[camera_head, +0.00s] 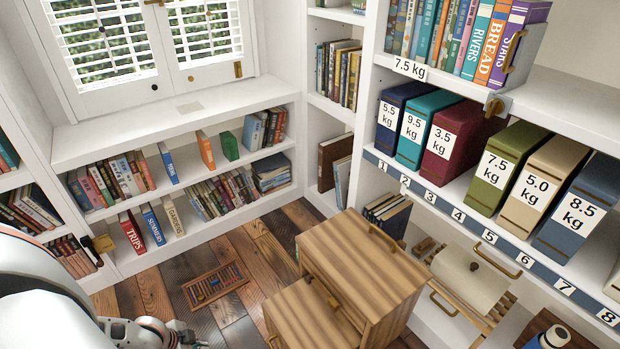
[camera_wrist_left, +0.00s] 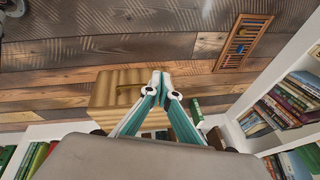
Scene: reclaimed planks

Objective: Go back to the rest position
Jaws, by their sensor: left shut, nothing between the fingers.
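My left arm enters the head view at the lower left as a white rounded link, with grey joint parts at the bottom edge; its fingertips are hard to make out there. In the left wrist view my left gripper (camera_wrist_left: 160,80) has its two teal-and-white fingers meeting at the tips, with nothing between them. Behind the fingers in that view are the striped wooden cabinet (camera_wrist_left: 118,88) and the plank floor (camera_wrist_left: 60,60). I do not make out my right gripper in either view.
The wooden step cabinet (camera_head: 365,265) stands on the floor at centre right. A slatted wooden rack (camera_head: 215,284) with small coloured pieces lies on the planks. Bookshelves line both sides and the window wall. Weight-labelled binders (camera_head: 455,142) stand on the numbered right shelf. Some floor is clear.

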